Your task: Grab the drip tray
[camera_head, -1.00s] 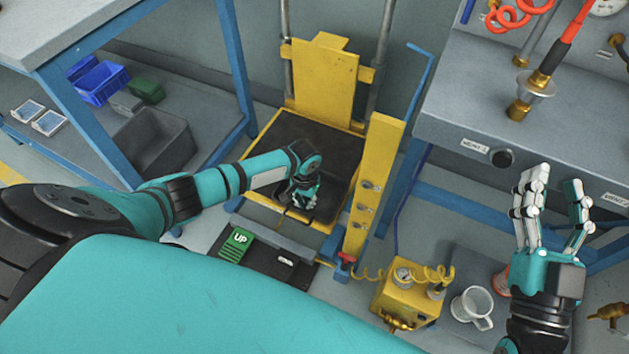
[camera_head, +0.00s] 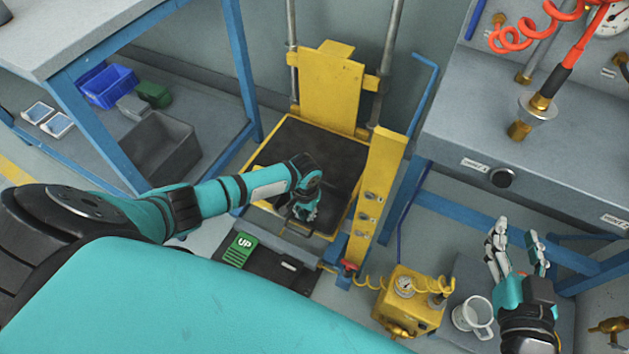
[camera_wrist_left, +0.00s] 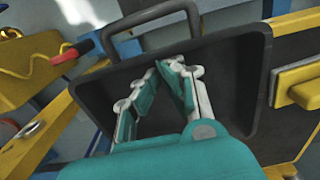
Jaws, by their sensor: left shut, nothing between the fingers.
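The drip tray appears to be the dark shallow tray (camera_head: 300,150) on the yellow lift platform. In the left wrist view the tray (camera_wrist_left: 228,75) has a raised rim and a loop handle (camera_wrist_left: 150,18) at the top edge. My left gripper (camera_head: 303,212) is over the tray's front part. In the left wrist view this gripper (camera_wrist_left: 165,68) has its fingertips together with nothing between them, apart from the handle. The arm and hand hide part of the tray and handle in the head view. My right gripper (camera_head: 518,240) is open and empty at the right, away from the tray.
A yellow pump box (camera_head: 405,300) and a white mug (camera_head: 474,316) are at the lower right. A green UP pedal (camera_head: 240,248) lies in front. Workbenches stand on both sides.

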